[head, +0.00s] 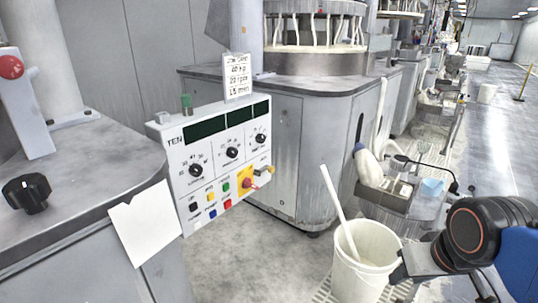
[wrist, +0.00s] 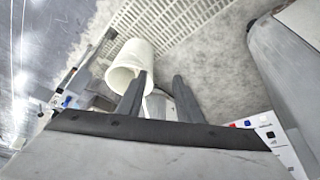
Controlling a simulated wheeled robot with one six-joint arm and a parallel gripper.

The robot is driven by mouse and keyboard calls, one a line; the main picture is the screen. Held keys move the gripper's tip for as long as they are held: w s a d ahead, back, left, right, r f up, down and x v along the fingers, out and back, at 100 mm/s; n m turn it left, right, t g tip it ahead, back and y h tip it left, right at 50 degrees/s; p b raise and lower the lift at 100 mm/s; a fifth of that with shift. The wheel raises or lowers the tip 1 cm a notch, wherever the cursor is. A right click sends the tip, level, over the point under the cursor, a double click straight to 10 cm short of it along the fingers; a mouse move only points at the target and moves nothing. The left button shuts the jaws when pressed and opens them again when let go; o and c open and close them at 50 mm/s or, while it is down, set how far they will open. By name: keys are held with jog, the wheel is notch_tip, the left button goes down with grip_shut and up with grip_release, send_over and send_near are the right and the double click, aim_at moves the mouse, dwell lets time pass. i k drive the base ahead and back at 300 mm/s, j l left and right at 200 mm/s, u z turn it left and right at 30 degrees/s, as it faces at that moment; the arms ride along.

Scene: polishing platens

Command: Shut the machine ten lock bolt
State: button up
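The control panel marked TEN (head: 215,150) faces me in the head view, left of centre. It has three dark displays, three black dials and several coloured buttons. On its lower right, a yellow plate (head: 244,178) carries a red knob (head: 248,184), with a small pale block (head: 263,171) beside it. This may be the lock bolt; its position is too small to tell. My gripper (head: 398,272) is at the lower right of the head view, well away from the panel. In the wrist view my gripper (wrist: 159,77) has its two fingers apart, with nothing held between them.
A white bucket (head: 348,276) with a pale stick (head: 337,208) stands just left of my gripper; the bucket (wrist: 122,68) also shows in the wrist view. A grey bench (head: 85,175) with a black knob (head: 27,194) is at left. Floor below the panel is clear.

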aim_at(271, 169)
jog(key=i+l, duration=0.1)
jog(key=i, duration=0.45)
jog(key=i+l, duration=0.15)
jog(key=i, duration=0.4)
